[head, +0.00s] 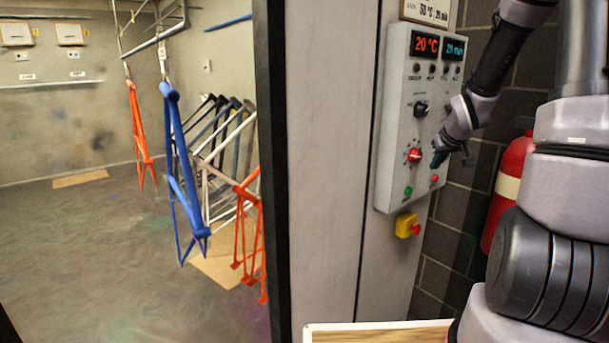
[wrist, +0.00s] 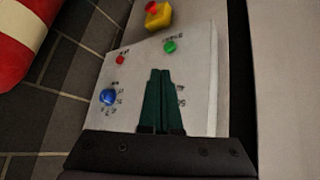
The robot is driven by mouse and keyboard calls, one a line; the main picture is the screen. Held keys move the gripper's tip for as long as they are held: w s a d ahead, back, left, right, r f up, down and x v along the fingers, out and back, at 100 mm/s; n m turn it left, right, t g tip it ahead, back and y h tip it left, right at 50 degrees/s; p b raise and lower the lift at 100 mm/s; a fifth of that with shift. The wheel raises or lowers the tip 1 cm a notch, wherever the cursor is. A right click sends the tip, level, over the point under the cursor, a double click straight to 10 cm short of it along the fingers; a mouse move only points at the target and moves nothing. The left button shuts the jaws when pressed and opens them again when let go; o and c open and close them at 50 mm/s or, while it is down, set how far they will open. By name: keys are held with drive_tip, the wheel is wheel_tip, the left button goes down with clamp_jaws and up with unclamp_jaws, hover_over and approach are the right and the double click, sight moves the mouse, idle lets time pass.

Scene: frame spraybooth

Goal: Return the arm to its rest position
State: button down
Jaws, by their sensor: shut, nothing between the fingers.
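My gripper (head: 438,160) is in front of the grey control panel (head: 392,128), at its right side in the head view. Its dark green fingers (wrist: 160,75) are shut together with nothing between them, pointing over the panel face in the wrist view. I cannot tell whether the fingertips touch the panel. The arm reaches in from the upper right, bent and away from my body. A red knob (head: 415,155) and a black knob (head: 421,108) are left of the gripper. A blue knob (wrist: 107,97) shows beside the fingers in the wrist view.
The panel has a green button (head: 408,190), a red button (head: 434,178) and a red display (head: 424,45) reading 20 °C. A yellow emergency-stop box (head: 404,225) is below. A fire extinguisher (head: 510,180) stands close to my arm. Bike frames (head: 183,170) hang in the booth at left.

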drive_tip(key=s+a+r+m, duration=0.1)
drive_tip(key=s+a+r, duration=0.3)
drive_tip(key=s+r, duration=0.3)
drive_tip(key=s+a+r+m, duration=0.2)
drive_tip(key=s+a+r, duration=0.2)
drive_tip(key=s+r, duration=0.3)
drive_tip(key=s+a+r+m+y, duration=0.1)
drive_tip(key=s+a+r, duration=0.1)
drive_tip(key=s, duration=0.5)
drive_tip(key=s+a+r+g+y, duration=0.1)
drive_tip(key=s+a+r+y, duration=0.1)
drive_tip(key=s+a, duration=0.2)
drive_tip(key=s, duration=0.3)
drive_tip(key=shift+s+a+r+m, duration=0.25)
drive_tip(key=shift+s+a+m, duration=0.1)
drive_tip(key=shift+a+m, duration=0.05)
